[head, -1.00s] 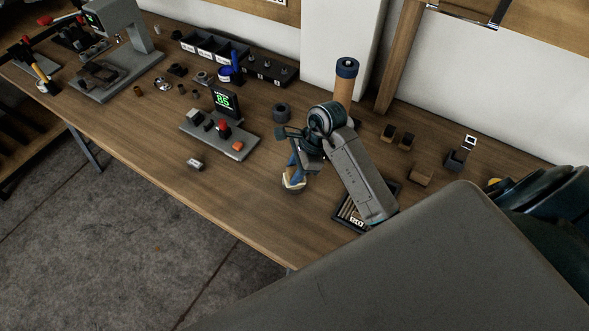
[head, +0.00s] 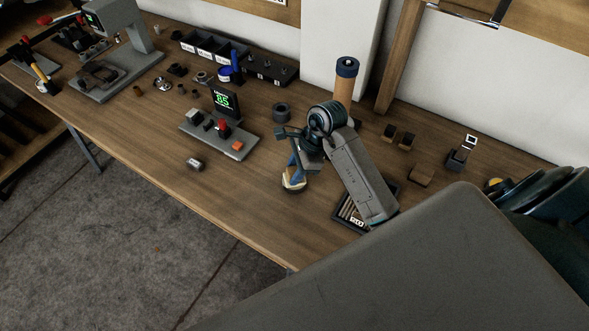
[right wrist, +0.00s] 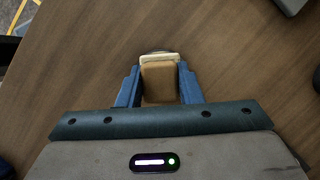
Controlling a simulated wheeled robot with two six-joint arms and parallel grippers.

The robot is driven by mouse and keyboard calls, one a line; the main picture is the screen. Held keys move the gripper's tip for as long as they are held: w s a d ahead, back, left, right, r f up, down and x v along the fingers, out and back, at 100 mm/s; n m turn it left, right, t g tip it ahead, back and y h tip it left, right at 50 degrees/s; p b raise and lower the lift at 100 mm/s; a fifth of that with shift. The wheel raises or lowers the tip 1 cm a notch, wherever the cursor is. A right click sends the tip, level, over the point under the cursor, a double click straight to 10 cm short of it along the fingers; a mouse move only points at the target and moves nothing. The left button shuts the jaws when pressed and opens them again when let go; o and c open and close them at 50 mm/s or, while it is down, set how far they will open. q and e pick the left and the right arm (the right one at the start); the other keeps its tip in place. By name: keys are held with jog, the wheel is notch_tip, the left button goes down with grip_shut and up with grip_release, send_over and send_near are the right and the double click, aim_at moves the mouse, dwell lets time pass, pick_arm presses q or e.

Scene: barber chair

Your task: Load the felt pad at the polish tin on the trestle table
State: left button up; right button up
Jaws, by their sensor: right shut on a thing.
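My right gripper (head: 295,174) is shut on the felt pad (head: 293,182), a tan block with a cream felt face. In the right wrist view the pad (right wrist: 159,80) sits between the two blue fingers, its felt edge at the far end. A small dark round thing, apparently the polish tin (head: 291,190), shows under the pad on the trestle table (head: 225,210). Only its rim shows beyond the felt in the right wrist view. The pad hides most of it, and I cannot tell whether they touch. My left gripper is not in view.
A dark tray (head: 347,214) lies close beside my right arm. A grey stand with an "85" display (head: 223,101) is to the left, with a small cylinder (head: 195,164) in front. A tall tan cylinder (head: 345,85) stands behind the gripper. The table's front left is clear.

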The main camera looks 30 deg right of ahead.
aim_at(294, 170)
dwell(0.4)
jog(key=shift+r+p, duration=1.9)
jog(key=shift+r, duration=1.55)
